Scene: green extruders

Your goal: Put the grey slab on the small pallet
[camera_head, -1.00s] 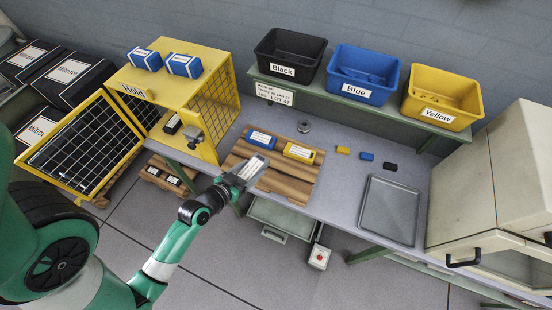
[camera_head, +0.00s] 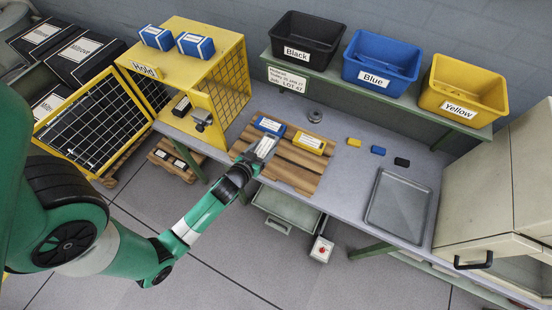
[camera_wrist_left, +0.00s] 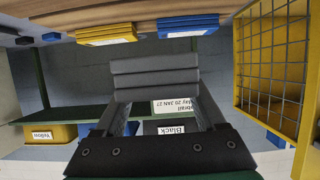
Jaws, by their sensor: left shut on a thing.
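My left gripper (camera_head: 249,164) is shut on the grey slab (camera_head: 264,146), which has a white label on top. In the head view the slab appears over the left part of the small wooden pallet (camera_head: 288,177) on the bench, overlapping the blue slab's edge. I cannot tell its height above the boards. In the left wrist view the grey slab (camera_wrist_left: 160,77) sits between both fingers (camera_wrist_left: 162,115). A blue slab (camera_head: 270,125) and a yellow slab (camera_head: 310,143) lie on the pallet's far half. My right gripper is not in view.
A yellow mesh cage (camera_head: 225,90) with an open door stands left of the pallet. A grey tray (camera_head: 371,215) and several small blocks lie to the right. Black, blue and yellow bins (camera_head: 462,88) stand on the rear shelf. The bench between pallet and tray is clear.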

